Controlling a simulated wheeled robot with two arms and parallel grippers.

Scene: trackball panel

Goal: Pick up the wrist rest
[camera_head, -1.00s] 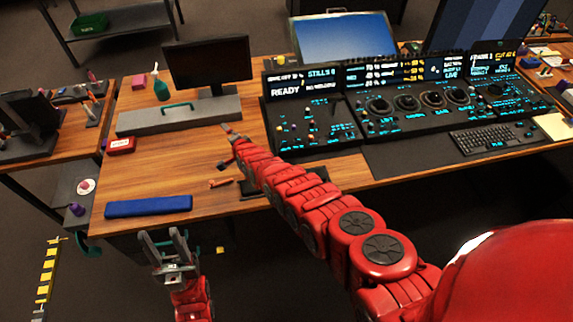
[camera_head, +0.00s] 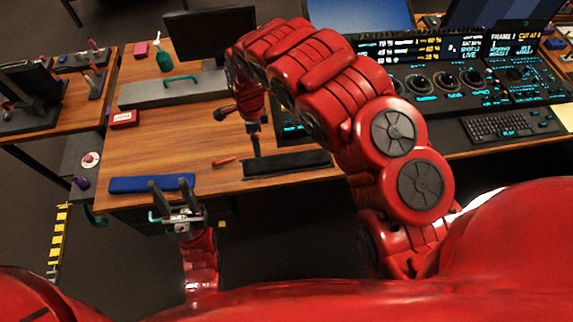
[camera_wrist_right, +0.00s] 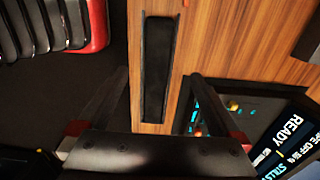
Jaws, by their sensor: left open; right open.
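The wrist rest, which I take to be the long black bar (camera_head: 287,163), lies flat near the front edge of the wooden desk (camera_head: 225,145). In the right wrist view the bar (camera_wrist_right: 158,55) runs lengthwise between the fingers. My right gripper (camera_head: 255,148) points down just above its left end in the head view; its right wrist view fingers (camera_wrist_right: 158,76) are apart and hold nothing. My left gripper (camera_head: 172,184) is open and empty at the front edge, in front of a blue bar (camera_head: 137,185).
The control console (camera_wrist_right: 245,110) stands right of the black bar, with a keyboard (camera_head: 508,125) farther right. An orange-red marker (camera_head: 223,161), a red box (camera_head: 123,119) and a grey case (camera_head: 165,92) are on the left part. The desk between is mostly clear.

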